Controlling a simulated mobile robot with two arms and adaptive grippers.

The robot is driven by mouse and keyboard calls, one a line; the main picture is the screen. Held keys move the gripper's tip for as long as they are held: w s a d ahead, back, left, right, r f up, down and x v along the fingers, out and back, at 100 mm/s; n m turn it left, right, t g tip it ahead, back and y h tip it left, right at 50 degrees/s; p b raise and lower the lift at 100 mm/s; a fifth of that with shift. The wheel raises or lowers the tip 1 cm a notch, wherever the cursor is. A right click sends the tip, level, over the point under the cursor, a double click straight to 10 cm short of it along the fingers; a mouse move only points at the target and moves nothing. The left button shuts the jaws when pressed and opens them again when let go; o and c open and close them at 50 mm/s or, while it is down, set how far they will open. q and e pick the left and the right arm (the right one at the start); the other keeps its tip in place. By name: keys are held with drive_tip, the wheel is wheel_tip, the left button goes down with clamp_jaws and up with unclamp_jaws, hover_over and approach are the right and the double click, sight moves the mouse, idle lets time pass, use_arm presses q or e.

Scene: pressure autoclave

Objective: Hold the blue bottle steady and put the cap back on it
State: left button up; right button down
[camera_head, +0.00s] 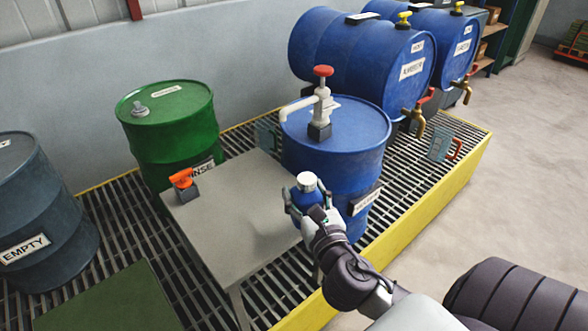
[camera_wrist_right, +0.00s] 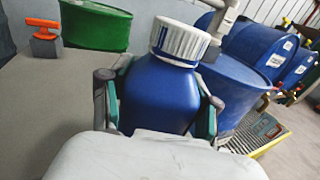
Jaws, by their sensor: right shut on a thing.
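A small blue bottle (camera_head: 306,202) is at the right edge of the grey table, in front of the upright blue drum. A white ribbed cap (camera_head: 306,181) sits on top of it. In the right wrist view the bottle (camera_wrist_right: 160,97) looks slightly tilted, and the cap (camera_wrist_right: 181,40) covers its mouth. I cannot tell whether the cap is screwed tight. My right gripper (camera_head: 307,197) is shut on the bottle's body, one finger on each side. The bottle's base is hidden, so I cannot tell whether it touches the table. My left gripper is not in view.
The grey table (camera_head: 235,225) is mostly clear, with an orange-handled item (camera_head: 183,181) at its far left corner. A blue drum (camera_head: 350,140) with a pump (camera_head: 320,105) stands behind the bottle. A green drum (camera_head: 170,130) stands left. Yellow-edged grating (camera_head: 430,190) lies around.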

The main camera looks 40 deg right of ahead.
drive_tip(key=shift+d, duration=0.25)
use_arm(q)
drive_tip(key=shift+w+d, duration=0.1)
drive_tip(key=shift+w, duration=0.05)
use_arm(e)
drive_tip(key=shift+r, duration=0.1)
drive_tip(key=shift+s+a, duration=0.1)
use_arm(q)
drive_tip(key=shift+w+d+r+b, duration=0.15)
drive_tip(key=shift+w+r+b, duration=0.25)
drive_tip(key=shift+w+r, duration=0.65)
use_arm(e)
drive_tip(key=x, duration=1.8)
drive_tip(key=shift+d, duration=0.25)
